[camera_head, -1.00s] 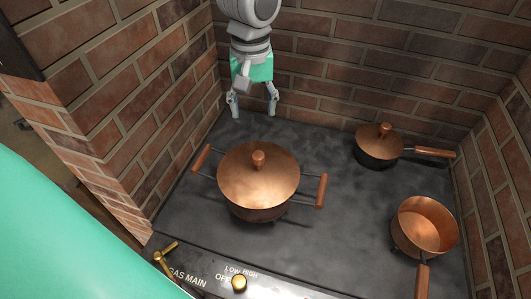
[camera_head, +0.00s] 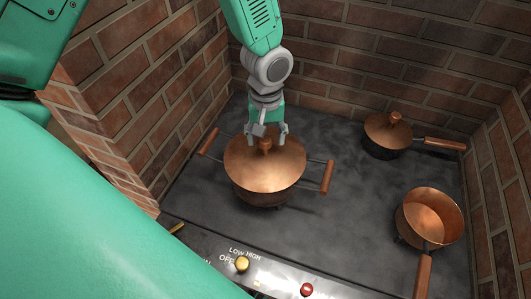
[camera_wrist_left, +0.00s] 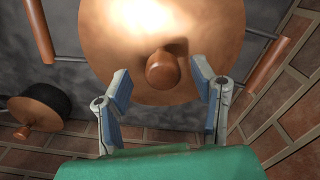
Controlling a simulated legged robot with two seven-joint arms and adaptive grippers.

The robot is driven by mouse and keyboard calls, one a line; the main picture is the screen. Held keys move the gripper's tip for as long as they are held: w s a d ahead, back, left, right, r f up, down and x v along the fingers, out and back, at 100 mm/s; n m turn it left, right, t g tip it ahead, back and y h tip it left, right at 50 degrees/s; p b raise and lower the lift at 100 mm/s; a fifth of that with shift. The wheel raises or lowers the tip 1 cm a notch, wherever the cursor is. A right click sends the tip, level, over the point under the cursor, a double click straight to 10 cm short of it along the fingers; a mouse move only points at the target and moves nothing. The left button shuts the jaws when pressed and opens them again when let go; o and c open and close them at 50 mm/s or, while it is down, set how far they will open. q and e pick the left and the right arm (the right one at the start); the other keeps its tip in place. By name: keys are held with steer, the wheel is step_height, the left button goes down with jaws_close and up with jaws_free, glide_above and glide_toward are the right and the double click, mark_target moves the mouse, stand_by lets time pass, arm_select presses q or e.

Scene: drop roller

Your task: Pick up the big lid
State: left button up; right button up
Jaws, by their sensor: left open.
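The big lid (camera_head: 268,172) is a round copper lid with a wooden knob (camera_head: 264,144), and it sits on the large pot (camera_head: 262,197) with two wooden side handles. My left gripper (camera_head: 266,142) is open, with its fingers on either side of the knob from above. In the left wrist view the big lid (camera_wrist_left: 150,70) fills the upper middle. The knob (camera_wrist_left: 163,70) shows just beyond and between the open fingertips of my left gripper (camera_wrist_left: 162,84). I cannot tell whether any finger touches the lid. My right gripper is not in view.
A small pot with a copper lid (camera_head: 386,129) and a wooden handle stands at the back right. An open copper saucepan (camera_head: 432,216) stands at the right. Brick walls (camera_head: 330,60) enclose the dark stovetop (camera_head: 330,230). Control knobs (camera_head: 242,264) line its front edge.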

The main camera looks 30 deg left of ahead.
arm_select(q)
steer(key=shift+d+r, duration=0.15)
steer(key=shift+d, duration=0.1)
steer(key=shift+s, duration=0.1)
steer(key=c, duration=0.6)
steer(key=shift+a, duration=0.15)
jaws_close()
steer(key=shift+a, duration=0.35)
